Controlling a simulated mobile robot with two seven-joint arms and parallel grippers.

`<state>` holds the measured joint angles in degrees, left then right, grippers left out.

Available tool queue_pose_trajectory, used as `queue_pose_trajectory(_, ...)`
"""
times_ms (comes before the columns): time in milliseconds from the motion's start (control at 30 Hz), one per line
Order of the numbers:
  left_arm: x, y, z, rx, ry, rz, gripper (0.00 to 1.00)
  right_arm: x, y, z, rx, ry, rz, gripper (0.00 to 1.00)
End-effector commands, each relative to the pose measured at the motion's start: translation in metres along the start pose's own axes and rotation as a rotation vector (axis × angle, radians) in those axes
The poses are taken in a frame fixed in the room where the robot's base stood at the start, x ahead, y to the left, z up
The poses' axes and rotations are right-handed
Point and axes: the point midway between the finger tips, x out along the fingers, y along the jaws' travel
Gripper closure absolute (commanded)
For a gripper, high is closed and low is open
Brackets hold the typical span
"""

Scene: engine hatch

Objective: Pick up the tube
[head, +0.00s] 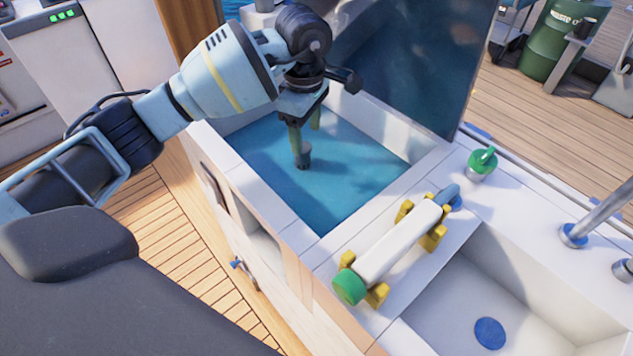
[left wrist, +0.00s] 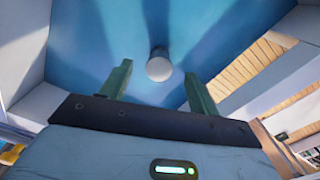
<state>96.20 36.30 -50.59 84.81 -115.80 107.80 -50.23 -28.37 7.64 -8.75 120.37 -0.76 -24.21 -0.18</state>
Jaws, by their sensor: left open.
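A white tube (head: 400,243) with a green end lies in yellow cradles on the white counter, right of the blue-floored hatch. A short grey cylinder (head: 304,157) stands in the hatch; in the left wrist view its round pale top (left wrist: 159,67) shows between the fingers. My left gripper (head: 306,140) points down into the hatch, open, its greenish fingers at or just above the short cylinder. I cannot tell if they touch it. The gripper is well left of the white tube. My right gripper is not in view.
The hatch's white rim (head: 350,222) surrounds the blue floor, and a dark raised lid (head: 415,60) stands behind. A green-handled fitting (head: 482,160) and a white sink (head: 470,290) are at the right. A green barrel (head: 560,40) stands on the far deck.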

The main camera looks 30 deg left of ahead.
Motion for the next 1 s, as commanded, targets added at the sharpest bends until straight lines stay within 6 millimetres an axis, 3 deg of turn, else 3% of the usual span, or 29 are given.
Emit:
queue_pose_trajectory(233, 0.003, 0.000, 0.000, 0.000, -0.002, 0.000, 0.39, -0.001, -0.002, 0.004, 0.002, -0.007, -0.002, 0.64)
queue_pose_trajectory(500, 0.027, 0.000, 0.000, 0.001, -0.002, -0.001, 0.39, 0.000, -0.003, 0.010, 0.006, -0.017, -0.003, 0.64)
queue_pose_trajectory(733, 0.033, -0.001, -0.002, 0.000, -0.002, -0.002, 0.39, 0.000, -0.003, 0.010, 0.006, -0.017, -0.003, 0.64)
queue_pose_trajectory(1000, 0.067, -0.002, -0.011, -0.001, -0.002, -0.004, 0.39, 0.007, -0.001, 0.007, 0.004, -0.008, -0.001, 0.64)
